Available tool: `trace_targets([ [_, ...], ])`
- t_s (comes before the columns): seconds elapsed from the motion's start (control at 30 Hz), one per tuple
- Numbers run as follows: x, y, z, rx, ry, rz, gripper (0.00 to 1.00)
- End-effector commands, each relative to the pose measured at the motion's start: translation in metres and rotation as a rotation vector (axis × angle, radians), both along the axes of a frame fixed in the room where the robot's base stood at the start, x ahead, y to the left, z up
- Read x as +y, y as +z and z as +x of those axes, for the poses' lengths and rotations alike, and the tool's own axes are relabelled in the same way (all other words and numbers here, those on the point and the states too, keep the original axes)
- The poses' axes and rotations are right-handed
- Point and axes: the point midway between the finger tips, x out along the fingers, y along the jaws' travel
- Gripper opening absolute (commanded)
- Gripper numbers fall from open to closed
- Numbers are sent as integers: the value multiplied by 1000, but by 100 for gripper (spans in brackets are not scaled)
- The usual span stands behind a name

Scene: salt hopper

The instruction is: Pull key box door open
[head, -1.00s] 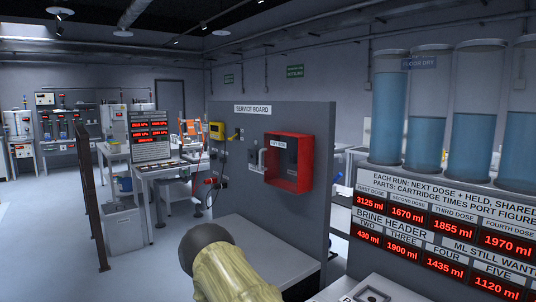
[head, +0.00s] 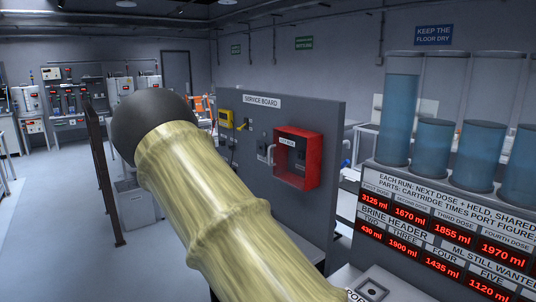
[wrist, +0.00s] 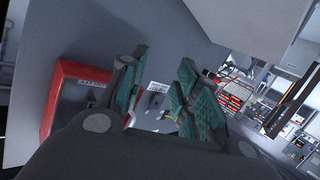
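The red key box (head: 313,160) is mounted on the grey service board (head: 335,125) in the head view. Its dark front and small label (head: 287,142) face the open floor, and a pale handle (head: 270,154) shows at its left edge. The door looks closed, though I cannot be sure. In the wrist view the red key box (wrist: 62,80) is at the left, tilted and partly cut off by my gripper. My gripper (wrist: 163,62) has its two teal-padded fingers apart with nothing between them. The box lies left of the fingers, apparently not touched. The gripper is out of sight in the head view.
A yellow device (head: 226,119) hangs on the board left of the box. Clear water cylinders (head: 397,120) stand above red displays at the right. A dark railing (head: 102,175) stands at left, with open floor beyond it.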

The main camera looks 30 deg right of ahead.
Motion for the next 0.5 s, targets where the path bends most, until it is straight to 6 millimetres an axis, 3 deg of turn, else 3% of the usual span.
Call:
trace_targets([
  [0.03, -4, 43, 18, -72, -14, -21, 32],
  [0.1, -9, 92, 35, -158, -38, -39, 32],
  [0.2, -13, 148, 50, -254, -62, -57, 32],
  [0.33, -15, 192, 59, -328, -79, -69, 32],
  [0.5, -20, 209, 65, -356, -87, -71, 32],
])
